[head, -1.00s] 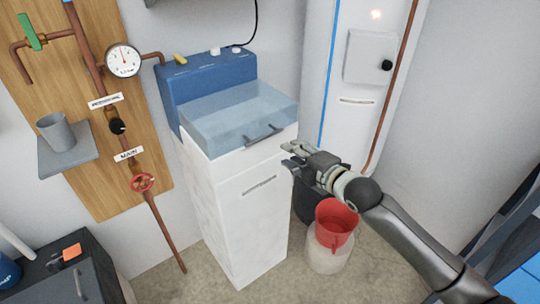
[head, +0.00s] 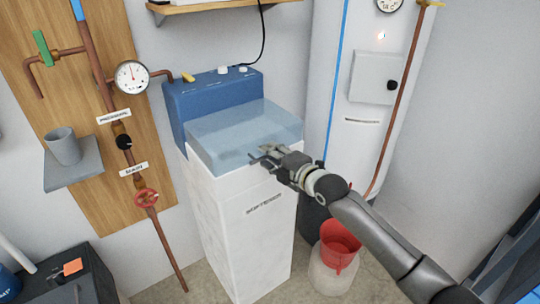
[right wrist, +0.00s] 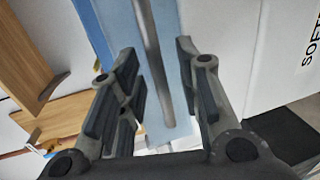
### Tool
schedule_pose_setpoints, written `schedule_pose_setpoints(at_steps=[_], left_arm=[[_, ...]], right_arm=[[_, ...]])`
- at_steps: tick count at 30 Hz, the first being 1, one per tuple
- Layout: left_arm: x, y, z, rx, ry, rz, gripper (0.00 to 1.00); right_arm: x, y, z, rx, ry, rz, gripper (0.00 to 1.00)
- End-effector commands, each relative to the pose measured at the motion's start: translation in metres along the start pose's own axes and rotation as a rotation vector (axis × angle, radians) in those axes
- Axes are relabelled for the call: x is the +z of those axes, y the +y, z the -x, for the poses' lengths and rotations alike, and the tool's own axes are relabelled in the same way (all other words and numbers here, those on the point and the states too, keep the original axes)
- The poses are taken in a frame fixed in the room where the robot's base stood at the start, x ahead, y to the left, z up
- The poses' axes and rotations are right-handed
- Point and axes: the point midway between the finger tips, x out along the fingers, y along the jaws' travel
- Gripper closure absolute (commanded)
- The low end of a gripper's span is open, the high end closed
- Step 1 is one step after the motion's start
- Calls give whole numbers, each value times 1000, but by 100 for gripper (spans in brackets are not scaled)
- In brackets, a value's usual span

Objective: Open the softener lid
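The softener (head: 238,215) is a tall white cabinet with a blue control head (head: 208,94) at the back. Its translucent blue lid (head: 235,128) lies closed on top. The lid's bar handle is mostly hidden by my right gripper (head: 262,155) in the head view. In the right wrist view the grey handle (right wrist: 153,65) runs between the two fingers of the right gripper (right wrist: 158,95), with space on both sides. The right gripper is open around the handle. My left gripper is in neither view.
A red funnel or jug (head: 340,243) sits on a pale container (head: 330,277) right of the cabinet. A white tank (head: 370,130) stands behind. A pipe board (head: 100,110) with a gauge (head: 131,77) and a small shelf with a grey cup (head: 63,147) is at left.

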Motion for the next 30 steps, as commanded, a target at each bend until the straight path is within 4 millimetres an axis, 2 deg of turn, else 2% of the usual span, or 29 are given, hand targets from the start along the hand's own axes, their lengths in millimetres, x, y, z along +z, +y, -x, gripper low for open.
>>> schedule_pose_setpoints(at_steps=[4, 13, 14, 21, 30], left_arm=[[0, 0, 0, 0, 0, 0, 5], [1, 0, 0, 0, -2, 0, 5], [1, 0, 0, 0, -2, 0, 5], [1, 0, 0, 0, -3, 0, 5], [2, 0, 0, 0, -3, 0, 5]], right_arm=[[0, 0, -7, 1, 0, 1, 68], [0, 0, -9, 1, 0, 1, 68], [0, 0, -8, 1, 0, 1, 69], [0, 0, -8, 1, 0, 0, 100], [0, 0, -8, 0, 0, 0, 100]])
